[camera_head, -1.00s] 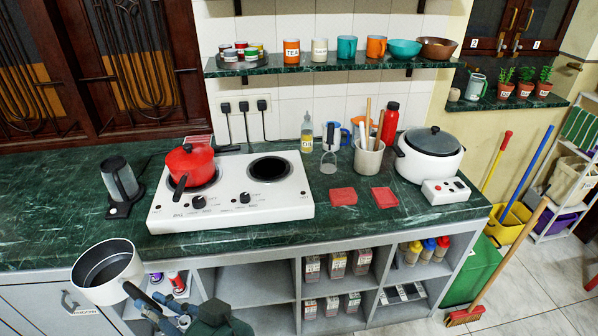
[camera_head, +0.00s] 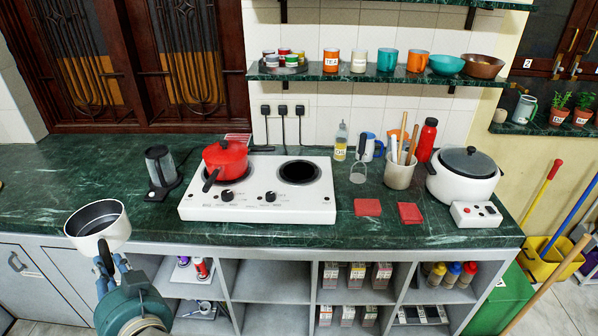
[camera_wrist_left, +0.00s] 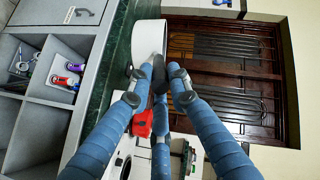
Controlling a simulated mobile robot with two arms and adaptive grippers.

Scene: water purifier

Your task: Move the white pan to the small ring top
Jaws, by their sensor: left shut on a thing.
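The white pan (camera_head: 115,231) is a small pot with a dark inside and a dark handle, at the left over the counter's front edge. My left gripper (camera_head: 107,262) is shut on its handle and holds it roughly upright. In the left wrist view the pan (camera_wrist_left: 146,40) is beyond the fingers (camera_wrist_left: 158,75), partly cut off by their tips. The white stove (camera_head: 258,208) has two rings. The right ring (camera_head: 299,172) is bare. A red pot (camera_head: 226,157) with a lid covers the left ring. My right gripper is out of view.
A dark kettle-like appliance (camera_head: 160,168) stands left of the stove. Right of it are an oil bottle (camera_head: 341,142), a utensil holder (camera_head: 400,172), red pads (camera_head: 367,207) and a white cooker (camera_head: 463,178). The green counter (camera_head: 60,180) is clear at the left.

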